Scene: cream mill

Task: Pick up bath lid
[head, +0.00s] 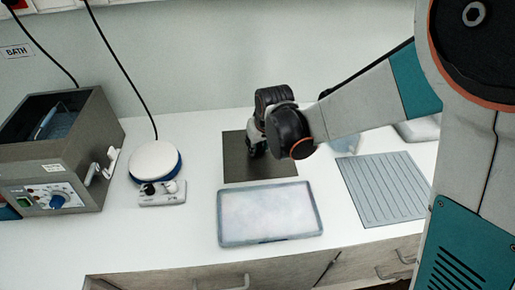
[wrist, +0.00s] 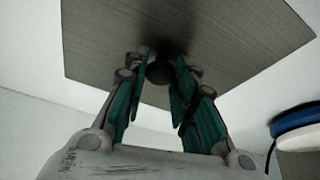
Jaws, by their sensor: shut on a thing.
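The bath lid (head: 233,168) is a flat dark grey panel at the back middle of the white counter in the head view. In the wrist view the lid (wrist: 235,40) fills the top, with a small round black knob (wrist: 159,72) on it. My gripper (head: 258,150) is over the lid. In the wrist view my gripper (wrist: 160,85) has its green fingers closed on either side of the knob. I cannot tell whether the lid touches the counter. The grey bath (head: 62,160) stands open at the left, with something blue inside.
A round white plate device with a blue rim (head: 155,162) stands between bath and lid. A pale tray (head: 270,212) lies in front of the lid. A grooved grey mat (head: 385,188) lies at right. Black cables hang along the wall.

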